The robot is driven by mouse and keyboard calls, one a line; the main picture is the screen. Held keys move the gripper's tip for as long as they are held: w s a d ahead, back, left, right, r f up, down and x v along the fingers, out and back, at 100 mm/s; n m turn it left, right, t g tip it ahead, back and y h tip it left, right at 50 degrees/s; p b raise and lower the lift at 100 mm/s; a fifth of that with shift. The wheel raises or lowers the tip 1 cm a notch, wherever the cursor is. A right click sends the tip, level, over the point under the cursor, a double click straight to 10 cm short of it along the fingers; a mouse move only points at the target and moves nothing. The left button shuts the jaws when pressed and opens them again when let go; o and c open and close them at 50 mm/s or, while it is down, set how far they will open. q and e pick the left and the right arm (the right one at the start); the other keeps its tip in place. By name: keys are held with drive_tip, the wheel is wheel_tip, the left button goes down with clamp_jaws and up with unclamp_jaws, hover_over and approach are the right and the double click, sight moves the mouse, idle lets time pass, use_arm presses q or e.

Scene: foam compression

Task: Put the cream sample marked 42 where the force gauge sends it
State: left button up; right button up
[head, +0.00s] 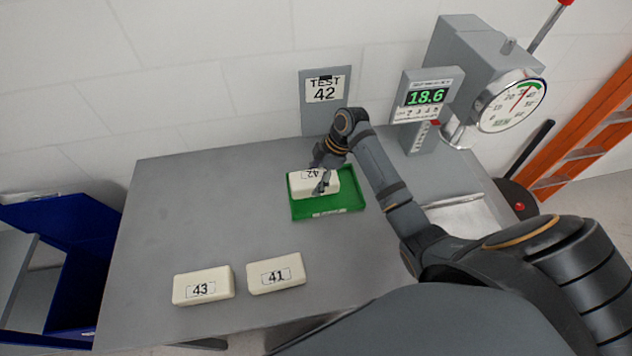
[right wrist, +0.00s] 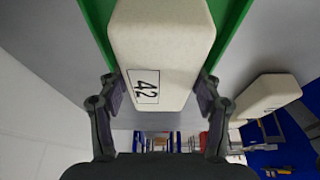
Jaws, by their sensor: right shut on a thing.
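The cream sample marked 42 (head: 301,184) is at the green tray (head: 330,212), over its back left part. My right gripper (head: 322,180) is shut on this sample. In the right wrist view the sample (right wrist: 165,45) sits between the two fingers (right wrist: 160,92), its 42 label showing, with green tray (right wrist: 98,20) on both sides. I cannot tell whether the sample rests on the tray floor. The force gauge display (head: 426,97) reads 18.6, and its round dial (head: 512,106) has a red needle and a green band. My left gripper is not in view.
Cream samples 43 (head: 203,287) and 41 (head: 276,273) lie at the table's front. A sign reading TEST 42 (head: 324,88) stands at the back. A blue bin (head: 75,260) is left of the grey table (head: 180,215). An orange ladder (head: 590,140) leans right. The table's left part is clear.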

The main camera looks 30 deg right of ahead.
wheel_tip(320, 180, down, 2)
drive_tip(key=shift+s+f+p, duration=0.1)
drive_tip(key=shift+p, duration=0.3)
drive_tip(key=shift+f, duration=0.1)
drive_tip(key=o, duration=0.9)
drive_tip(key=shift+f, duration=0.1)
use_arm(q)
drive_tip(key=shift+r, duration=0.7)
use_arm(e)
drive_tip(key=shift+s+d+r+b, duration=0.2)
drive_tip(key=shift+d+r+b, duration=0.25)
drive_tip(key=shift+d+b, duration=0.4)
drive_tip(key=d+b, duration=0.1)
drive_tip(key=d, duration=0.2)
drive_tip(key=s+d+b, duration=0.1)
drive_tip(key=d, duration=0.2)
drive_tip(key=s+d+b, duration=0.1)
drive_tip(key=d, duration=0.2)
drive_tip(key=shift+s+d, duration=0.15)
drive_tip(key=shift+s, duration=0.05)
drive_tip(key=shift+s+d+r, duration=0.15)
drive_tip(key=shift+d+r, duration=0.1)
drive_tip(key=shift+d, duration=0.25)
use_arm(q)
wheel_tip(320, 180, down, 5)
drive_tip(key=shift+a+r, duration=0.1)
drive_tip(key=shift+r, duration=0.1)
